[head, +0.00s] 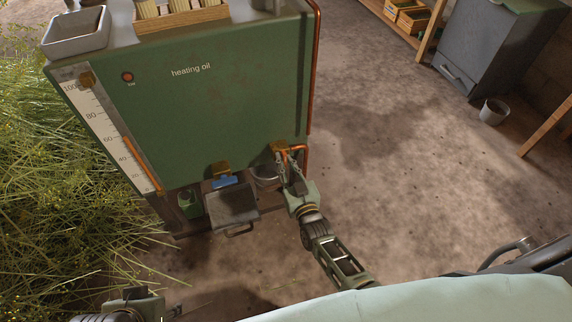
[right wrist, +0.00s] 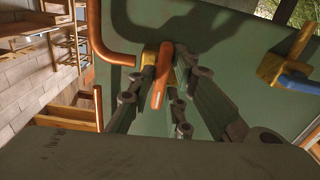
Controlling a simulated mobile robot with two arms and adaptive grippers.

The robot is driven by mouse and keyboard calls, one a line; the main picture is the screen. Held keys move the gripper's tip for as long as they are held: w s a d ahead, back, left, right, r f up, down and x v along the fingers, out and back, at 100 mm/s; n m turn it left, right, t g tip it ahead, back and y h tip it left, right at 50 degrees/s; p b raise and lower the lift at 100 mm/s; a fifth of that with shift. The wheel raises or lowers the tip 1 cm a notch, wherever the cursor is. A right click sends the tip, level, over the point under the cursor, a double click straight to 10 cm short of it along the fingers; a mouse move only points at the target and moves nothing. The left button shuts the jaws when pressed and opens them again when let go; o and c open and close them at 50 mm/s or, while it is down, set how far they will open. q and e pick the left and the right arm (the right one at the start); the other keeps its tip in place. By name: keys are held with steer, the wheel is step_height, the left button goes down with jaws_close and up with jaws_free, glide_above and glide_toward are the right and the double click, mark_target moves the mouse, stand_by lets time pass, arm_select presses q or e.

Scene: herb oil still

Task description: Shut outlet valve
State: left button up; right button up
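The green heating oil tank (head: 215,100) carries two brass valves low on its front. The right one (head: 279,147) has an orange lever; it also shows in the right wrist view, with the orange lever (right wrist: 160,76) pointing towards the camera. The left one (head: 220,168) has a blue lever (head: 228,181). My right gripper (head: 293,174) is at the right valve. In the right wrist view its fingers (right wrist: 163,85) lie close on both sides of the orange lever and look shut on it. My left gripper (head: 135,305) is at the lower left edge; its fingers are unclear.
A copper pipe (right wrist: 92,35) runs beside the orange-lever valve. Cut herbs (head: 60,180) fill the left.

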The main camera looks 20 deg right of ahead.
steer(key=shift+o, duration=0.9)
steer(key=shift+w+r, duration=0.2)
steer(key=shift+a, duration=0.1)
steer(key=shift+s+f, duration=0.1)
steer(key=shift+s, duration=0.05)
steer(key=shift+s+f, duration=0.1)
steer(key=shift+s, duration=0.25)
steer(key=s, duration=1.1)
steer(key=shift+d, duration=0.2)
steer(key=shift+s, duration=0.1)
